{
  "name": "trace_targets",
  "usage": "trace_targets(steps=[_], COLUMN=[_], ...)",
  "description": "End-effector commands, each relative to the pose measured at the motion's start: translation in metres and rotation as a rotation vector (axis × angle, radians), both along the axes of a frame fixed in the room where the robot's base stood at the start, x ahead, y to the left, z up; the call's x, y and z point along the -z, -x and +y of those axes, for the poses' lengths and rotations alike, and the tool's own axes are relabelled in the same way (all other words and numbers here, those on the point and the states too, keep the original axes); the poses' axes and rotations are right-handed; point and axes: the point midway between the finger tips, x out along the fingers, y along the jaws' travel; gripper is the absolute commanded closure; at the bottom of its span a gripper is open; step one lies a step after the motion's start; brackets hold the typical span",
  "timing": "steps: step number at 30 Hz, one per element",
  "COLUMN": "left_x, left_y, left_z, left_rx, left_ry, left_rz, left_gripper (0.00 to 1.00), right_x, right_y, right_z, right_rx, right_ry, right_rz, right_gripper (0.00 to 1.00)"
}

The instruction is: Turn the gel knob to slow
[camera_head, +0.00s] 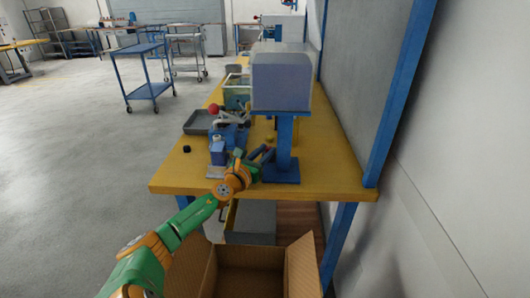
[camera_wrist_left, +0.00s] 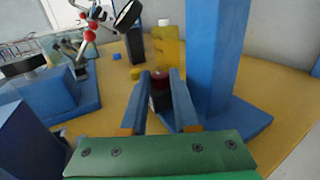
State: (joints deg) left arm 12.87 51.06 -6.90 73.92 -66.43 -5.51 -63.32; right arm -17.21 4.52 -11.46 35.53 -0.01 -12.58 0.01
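My left gripper (camera_head: 263,154) reaches over the yellow table beside the blue post. In the left wrist view its two blue fingers (camera_wrist_left: 160,76) stand apart, with a dark red-topped round piece (camera_wrist_left: 159,84) between them. That piece may be the gel knob; I see no label or slow mark, and cannot tell whether the fingers touch it. A yellow block-shaped unit (camera_wrist_left: 170,52) with a white top stands behind it. My right gripper is in neither view.
The blue post (camera_head: 284,140) carries a big grey-blue box (camera_head: 282,82) close right of the gripper. A blue fixture (camera_head: 218,150) and a red-balled lever (camera_head: 213,109) stand left on the table (camera_head: 325,178). An open cardboard box (camera_head: 303,262) is below the front edge.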

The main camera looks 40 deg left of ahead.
Motion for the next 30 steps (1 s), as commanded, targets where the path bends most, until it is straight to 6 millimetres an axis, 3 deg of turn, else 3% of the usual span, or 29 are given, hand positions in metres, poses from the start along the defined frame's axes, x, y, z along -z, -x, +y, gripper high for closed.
trace_targets(steps=[6, 12, 15, 26, 27, 30], left_x=[-0.002, -0.010, -0.007, 0.000, 0.000, 0.000], left_y=[0.000, -0.002, -0.002, -0.002, -0.002, -0.002], left_z=[0.000, -0.004, -0.005, -0.006, -0.006, -0.006], left_rx=[-0.006, -0.138, -0.223, -0.266, -0.266, -0.265], left_ry=[0.001, 0.008, 0.005, -0.001, -0.001, -0.001], left_rz=[0.000, -0.001, -0.003, -0.001, -0.001, 0.000], left_gripper=[1.00, 1.00, 1.00, 1.00, 0.60, 0.58], right_x=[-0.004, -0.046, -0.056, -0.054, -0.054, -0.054], right_y=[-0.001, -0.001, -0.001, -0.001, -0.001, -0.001], right_z=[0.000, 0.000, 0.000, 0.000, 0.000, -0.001], right_rx=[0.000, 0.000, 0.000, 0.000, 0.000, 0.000], right_ry=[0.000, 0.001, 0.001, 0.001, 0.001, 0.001], right_rz=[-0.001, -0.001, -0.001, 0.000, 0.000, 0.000], right_gripper=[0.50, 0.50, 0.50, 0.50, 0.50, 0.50])
